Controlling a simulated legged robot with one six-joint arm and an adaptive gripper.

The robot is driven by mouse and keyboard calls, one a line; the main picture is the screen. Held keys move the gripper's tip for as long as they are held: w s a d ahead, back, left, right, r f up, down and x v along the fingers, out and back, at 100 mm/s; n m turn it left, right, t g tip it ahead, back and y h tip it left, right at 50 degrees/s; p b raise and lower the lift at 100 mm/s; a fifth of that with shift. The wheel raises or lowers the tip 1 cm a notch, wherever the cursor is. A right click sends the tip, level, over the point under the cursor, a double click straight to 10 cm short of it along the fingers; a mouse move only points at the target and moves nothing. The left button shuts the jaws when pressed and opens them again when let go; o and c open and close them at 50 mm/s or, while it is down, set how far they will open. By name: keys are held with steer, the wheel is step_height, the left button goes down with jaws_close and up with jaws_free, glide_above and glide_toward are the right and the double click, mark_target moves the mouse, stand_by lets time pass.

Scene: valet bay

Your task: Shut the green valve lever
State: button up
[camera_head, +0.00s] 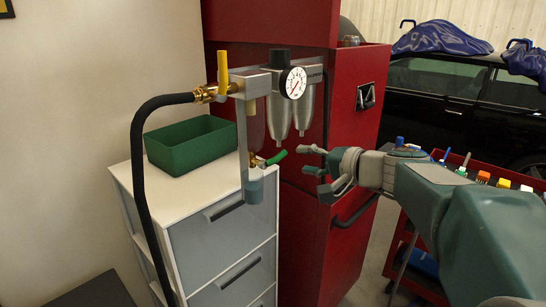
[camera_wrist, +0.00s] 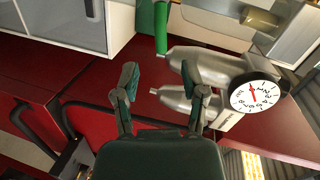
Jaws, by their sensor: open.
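The green valve lever (camera_head: 277,158) sits on a brass fitting low beside the filter bowls, sticking out to the right and slightly up in the head view. It shows as a green bar (camera_wrist: 161,26) at the top middle of the wrist view, ahead of the fingers. My gripper (camera_head: 315,168) is open and empty, right of the lever, with a gap between them. In the wrist view its two fingers (camera_wrist: 160,78) are spread and the lever lies beyond the space between their tips. The lever's brass fitting is out of the wrist view.
A filter unit with a white gauge (camera_head: 293,83) and metal bowls hangs above the lever. A yellow lever (camera_head: 223,70) stands upright at its left, near a black hose (camera_head: 140,190). A green bin (camera_head: 190,146) sits on the drawer unit (camera_head: 225,235). A red cabinet (camera_head: 310,235) stands behind.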

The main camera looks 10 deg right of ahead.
mark_target(282, 157)
steer(key=x, duration=0.7)
steer(key=shift+w+a+f, duration=0.1)
steer(key=shift+w+a, duration=0.1)
steer(key=shift+a, duration=0.05)
jaws_close()
